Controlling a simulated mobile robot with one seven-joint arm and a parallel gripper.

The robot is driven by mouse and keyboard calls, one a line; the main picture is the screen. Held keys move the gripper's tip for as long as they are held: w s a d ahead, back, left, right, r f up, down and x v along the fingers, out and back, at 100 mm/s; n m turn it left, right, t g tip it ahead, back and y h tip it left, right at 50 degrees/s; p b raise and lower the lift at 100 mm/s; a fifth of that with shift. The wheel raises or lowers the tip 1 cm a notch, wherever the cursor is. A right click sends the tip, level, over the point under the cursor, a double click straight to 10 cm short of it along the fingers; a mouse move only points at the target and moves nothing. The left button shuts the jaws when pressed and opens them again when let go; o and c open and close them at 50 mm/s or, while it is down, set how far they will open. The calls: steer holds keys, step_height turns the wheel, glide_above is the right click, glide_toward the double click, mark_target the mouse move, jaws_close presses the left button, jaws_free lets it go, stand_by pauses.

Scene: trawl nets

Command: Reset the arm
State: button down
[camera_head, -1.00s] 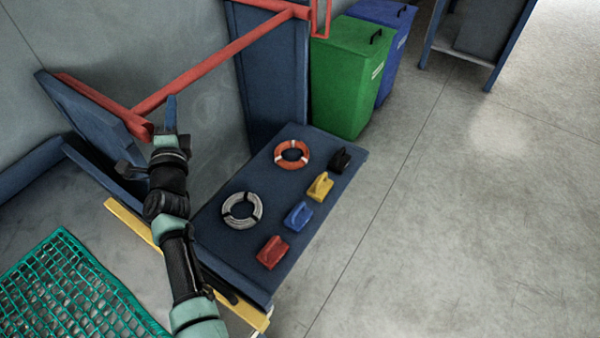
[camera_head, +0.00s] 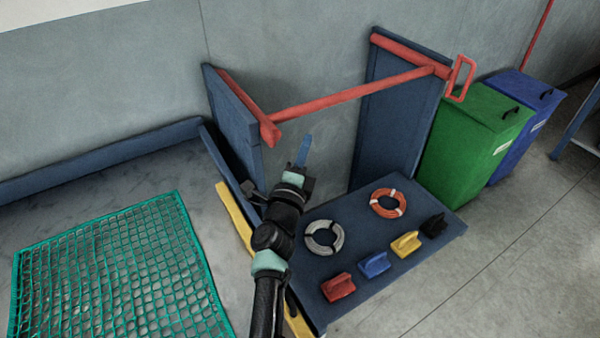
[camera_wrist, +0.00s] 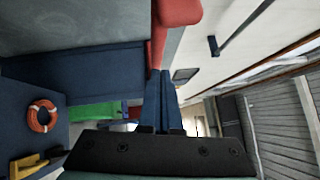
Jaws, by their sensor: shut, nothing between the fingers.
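My gripper (camera_head: 304,150) is at the end of my raised arm in the head view, its blue fingers pointing up in front of the grey wall. In the wrist view the two blue fingers (camera_wrist: 163,100) lie side by side, shut, with nothing between them. In the head view the gripper appears just right of the end of a red rail, above the blue bench; I cannot tell the exact gap. My arm hides part of the bench's left side.
The blue bench (camera_head: 290,257) carries a grey ring (camera_head: 312,245), an orange ring (camera_head: 375,203) and several coloured blocks. A red rail (camera_head: 350,96) spans blue panels. Green (camera_head: 468,145) and blue (camera_head: 538,95) bins stand right. A green net (camera_head: 115,270) lies left.

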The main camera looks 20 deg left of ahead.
steer(key=s+f+p, duration=0.1)
steer(key=s, duration=0.5)
steer(key=shift+d+f+p, duration=0.25)
steer(key=shift+d+p, duration=0.05)
steer(key=shift+d, duration=0.15)
steer(key=s+d+r+n+t+y+p, duration=0.1)
steer(key=d+r+n+t+y, duration=0.3)
steer(key=r, duration=1.3)
steer(key=s+d+r+n+p, duration=0.15)
steer(key=r+n, duration=0.55)
steer(key=r, duration=0.9)
steer(key=s+d+r+n+t+h+p, duration=0.1)
steer(key=s+d+r+n+h, duration=0.1)
steer(key=s+d+r, duration=0.2)
steer(key=s+d+r+n+t+h+p, duration=0.1)
steer(key=s+d+r, duration=0.4)
steer(key=r, duration=0.6)
steer(key=s+d+r+n+t+h+p, duration=0.1)
steer(key=s+d+r+n+t+h, duration=0.1)
steer(key=s+r, duration=0.5)
steer(key=d+r+n+h, duration=0.1)
steer(key=d+n, duration=0.1)
steer(key=d, duration=0.1)
steer(key=shift+s+d+h, duration=0.25)
steer(key=shift+s+h, duration=0.05)
steer(key=shift+h, duration=0.1)
steer(key=shift+a, duration=0.1)
